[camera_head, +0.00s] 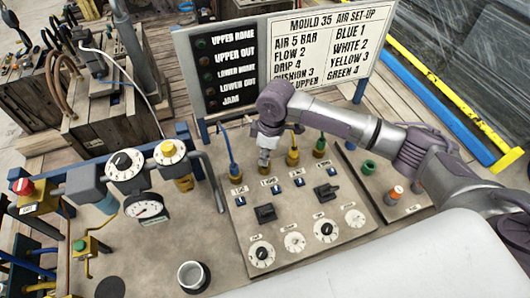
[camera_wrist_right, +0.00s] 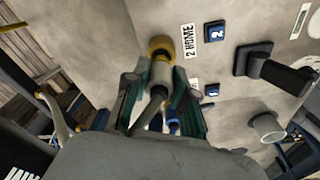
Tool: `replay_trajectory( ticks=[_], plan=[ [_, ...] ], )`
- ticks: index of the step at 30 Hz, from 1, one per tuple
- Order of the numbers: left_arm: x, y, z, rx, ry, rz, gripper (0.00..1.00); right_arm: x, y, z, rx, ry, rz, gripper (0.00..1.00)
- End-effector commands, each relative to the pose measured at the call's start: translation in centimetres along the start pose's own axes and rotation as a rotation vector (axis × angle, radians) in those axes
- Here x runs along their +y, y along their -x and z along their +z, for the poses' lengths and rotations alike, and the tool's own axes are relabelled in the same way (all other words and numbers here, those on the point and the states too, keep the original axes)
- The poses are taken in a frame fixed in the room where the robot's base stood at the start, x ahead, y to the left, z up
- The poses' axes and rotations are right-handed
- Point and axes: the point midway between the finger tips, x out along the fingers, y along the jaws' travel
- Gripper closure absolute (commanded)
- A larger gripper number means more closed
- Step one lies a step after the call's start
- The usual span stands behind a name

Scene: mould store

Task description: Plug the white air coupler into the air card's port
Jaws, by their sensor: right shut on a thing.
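My right gripper (camera_head: 266,148) is shut on the white air coupler (camera_head: 265,157), pointing down at the second port from the left on the sloping panel (camera_head: 290,205). In the wrist view the gripper (camera_wrist_right: 165,95) has its fingers on both sides of the coupler (camera_wrist_right: 158,76). The coupler's end meets the brass collar of the port (camera_wrist_right: 160,48), beside the label "2 HOME" (camera_wrist_right: 190,41); I cannot tell how deep it sits. The air card (camera_head: 330,45) reads "WHITE 2". My left gripper is not in view.
A blue hose (camera_head: 229,150) stands left of the held coupler; a yellow coupler (camera_head: 292,157) and a green one (camera_head: 320,148) stand to its right. Black switches (camera_head: 265,213) and white dials (camera_head: 261,254) sit nearer. A cup (camera_head: 193,276) and gauge (camera_head: 146,208) are at left.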

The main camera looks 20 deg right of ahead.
Motion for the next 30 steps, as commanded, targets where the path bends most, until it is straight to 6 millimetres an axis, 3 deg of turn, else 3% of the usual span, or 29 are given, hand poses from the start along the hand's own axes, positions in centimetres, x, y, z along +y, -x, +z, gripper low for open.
replay_trajectory(
  ticks=[30],
  plan=[
    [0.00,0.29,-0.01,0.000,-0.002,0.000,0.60,0.02,-0.95,0.10,0.000,0.000,0.000,1.00]
  ],
)
